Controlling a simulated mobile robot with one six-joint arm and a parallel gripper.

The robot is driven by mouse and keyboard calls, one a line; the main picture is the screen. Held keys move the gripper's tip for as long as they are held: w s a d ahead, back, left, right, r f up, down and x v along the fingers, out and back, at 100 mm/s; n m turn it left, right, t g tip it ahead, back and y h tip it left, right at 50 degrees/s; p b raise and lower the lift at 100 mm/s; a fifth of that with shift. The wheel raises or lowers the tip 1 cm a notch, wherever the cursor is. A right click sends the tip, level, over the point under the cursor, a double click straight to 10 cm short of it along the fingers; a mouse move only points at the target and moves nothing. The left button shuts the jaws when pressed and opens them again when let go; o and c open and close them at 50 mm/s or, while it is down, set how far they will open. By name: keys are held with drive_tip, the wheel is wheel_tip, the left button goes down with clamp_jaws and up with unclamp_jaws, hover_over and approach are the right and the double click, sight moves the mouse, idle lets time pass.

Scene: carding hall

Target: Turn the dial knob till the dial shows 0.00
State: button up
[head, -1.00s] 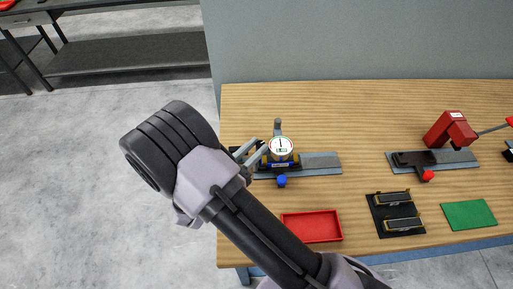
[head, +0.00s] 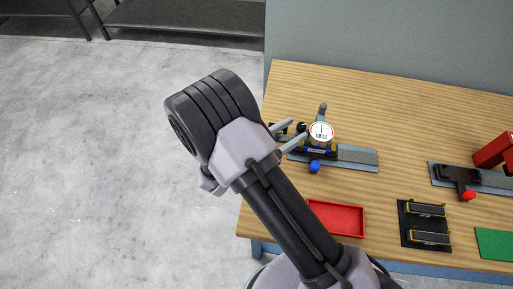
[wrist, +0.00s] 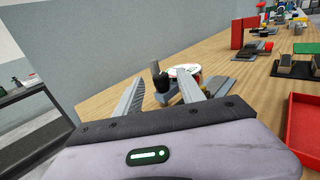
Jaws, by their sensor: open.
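The dial gauge (head: 321,132) has a round white face with a red and green rim and stands on a grey plate on the wooden bench. Its digits are too small to read. A black knob (head: 301,127) sits at its left side. My gripper (head: 299,128) is open, with its two grey fingers pointing at the gauge from the left. In the wrist view the black knob (wrist: 161,84) appears between the fingertips of my gripper (wrist: 160,82), with the gauge face (wrist: 187,71) behind it. I cannot tell whether a finger touches the knob.
A blue ball knob (head: 315,166) sits in front of the gauge. A red tray (head: 336,217), a black holder (head: 425,224) and a green mat (head: 496,243) lie nearer the front edge. A red-knobbed fixture (head: 457,178) is at the right. A grey wall (head: 400,45) stands behind the bench.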

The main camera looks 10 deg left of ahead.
drive_tip(key=p+v, duration=0.2)
drive_tip(key=v, duration=1.4)
drive_tip(key=shift+r, duration=0.1)
